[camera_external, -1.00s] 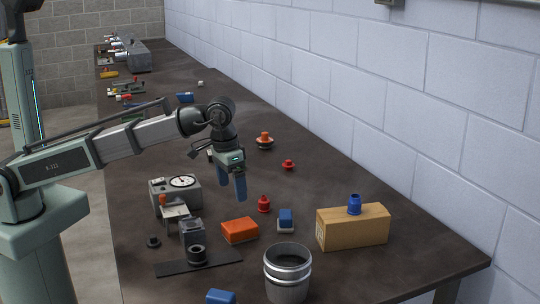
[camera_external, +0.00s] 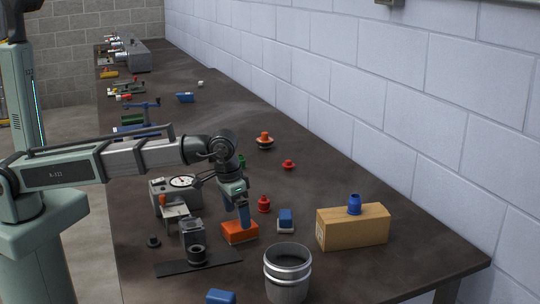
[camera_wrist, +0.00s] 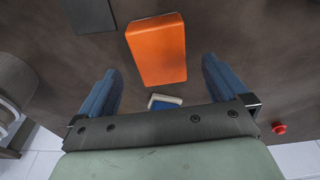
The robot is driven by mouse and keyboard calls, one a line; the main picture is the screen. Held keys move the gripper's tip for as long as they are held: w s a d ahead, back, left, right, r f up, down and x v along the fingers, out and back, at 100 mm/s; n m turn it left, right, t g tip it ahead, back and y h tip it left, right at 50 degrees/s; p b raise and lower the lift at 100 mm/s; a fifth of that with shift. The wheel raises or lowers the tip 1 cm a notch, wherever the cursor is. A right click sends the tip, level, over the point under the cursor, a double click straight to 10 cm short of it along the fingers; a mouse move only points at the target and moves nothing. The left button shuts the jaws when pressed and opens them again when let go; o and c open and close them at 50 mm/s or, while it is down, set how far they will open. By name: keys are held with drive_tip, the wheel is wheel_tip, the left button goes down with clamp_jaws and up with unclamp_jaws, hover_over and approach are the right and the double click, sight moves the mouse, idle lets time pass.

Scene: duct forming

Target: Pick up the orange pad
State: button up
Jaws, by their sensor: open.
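The orange pad (camera_external: 238,234) is a flat block lying on the dark table, beside the grey device with the black ring. In the wrist view the orange pad (camera_wrist: 157,49) lies ahead, between the lines of the two blue fingers. My gripper (camera_external: 236,220) is open, pointing down, with its fingers at or just above the pad; the fingers hide part of it. In the wrist view my gripper (camera_wrist: 160,80) has its fingers wide apart with nothing between the tips. I cannot tell whether a finger touches the pad.
A red knobbed piece (camera_external: 264,205) and a blue-topped block (camera_external: 286,219) stand to the right of the pad. A metal bucket (camera_external: 287,272) is in front. A grey gauge box (camera_external: 176,190) is behind left. A wooden block (camera_external: 352,227) stands right.

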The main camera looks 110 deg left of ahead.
sight(239, 224)
drive_tip(key=shift+w+a+f, duration=0.15)
drive_tip(key=shift+f, duration=1.15)
drive_tip(key=shift+w+a+f, duration=0.1)
drive_tip(key=shift+a+f, duration=0.05)
drive_tip(key=shift+f, duration=1.1)
drive_tip(key=shift+f, duration=0.25)
drive_tip(key=c, duration=1.1)
